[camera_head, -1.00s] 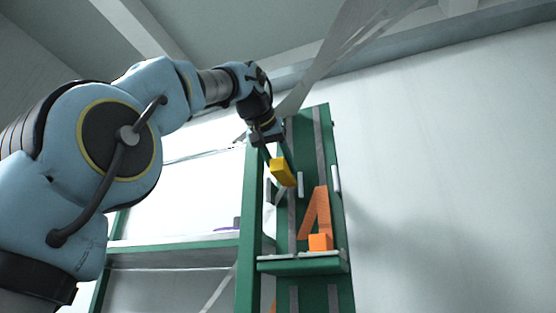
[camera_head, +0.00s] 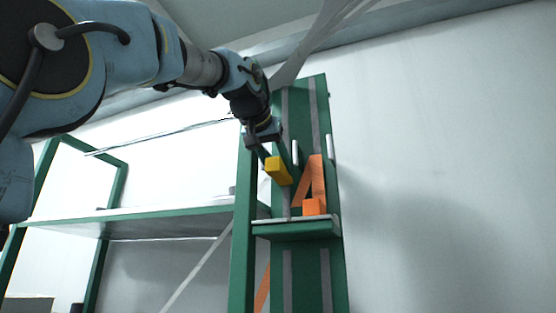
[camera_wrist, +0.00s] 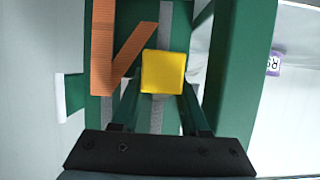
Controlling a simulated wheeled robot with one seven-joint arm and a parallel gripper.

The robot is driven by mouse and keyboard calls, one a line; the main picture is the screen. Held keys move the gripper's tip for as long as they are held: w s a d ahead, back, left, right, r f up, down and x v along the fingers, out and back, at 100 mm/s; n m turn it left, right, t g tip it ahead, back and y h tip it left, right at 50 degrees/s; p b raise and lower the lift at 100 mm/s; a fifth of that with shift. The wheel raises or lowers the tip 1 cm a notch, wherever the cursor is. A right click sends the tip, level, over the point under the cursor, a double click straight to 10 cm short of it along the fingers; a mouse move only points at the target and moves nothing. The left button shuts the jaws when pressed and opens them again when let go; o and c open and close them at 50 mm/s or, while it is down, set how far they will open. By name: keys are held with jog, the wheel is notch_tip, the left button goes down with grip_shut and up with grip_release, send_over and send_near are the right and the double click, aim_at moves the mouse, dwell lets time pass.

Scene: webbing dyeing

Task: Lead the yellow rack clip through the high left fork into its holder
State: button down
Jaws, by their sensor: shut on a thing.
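The yellow rack clip (camera_head: 278,170) is a small block held in front of the green upright panel, a little above its ledge (camera_head: 297,230). My gripper (camera_head: 271,156) is shut on it; the wrist view shows the clip (camera_wrist: 163,72) between the fingertips. A white fork prong (camera_head: 295,152) stands just right of the clip, and another prong (camera_head: 329,147) stands farther right. Any prong left of the clip is hidden by my gripper in the head view. I cannot make out the clip's holder; I cannot tell whether the clip is between prongs.
A green post (camera_head: 243,230) borders the panel's left side. A shelf (camera_head: 150,217) extends left. A purple tag (camera_wrist: 273,63) shows in the wrist view.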

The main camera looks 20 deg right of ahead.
jog(key=shift+a+f+b, duration=0.15)
jog(key=shift+f+b, duration=4.35)
jog(key=shift+f, duration=0.8)
jog(key=shift+c, duration=1.7)
grip_release()
jog(key=b+v, duration=0.1)
jog(key=v, duration=0.9)
jog(key=shift+s+a+b, duration=0.25)
jog(key=shift+s+b, duration=0.05)
jog(key=shift+b, duration=0.05)
jog(key=shift+r, duration=0.1)
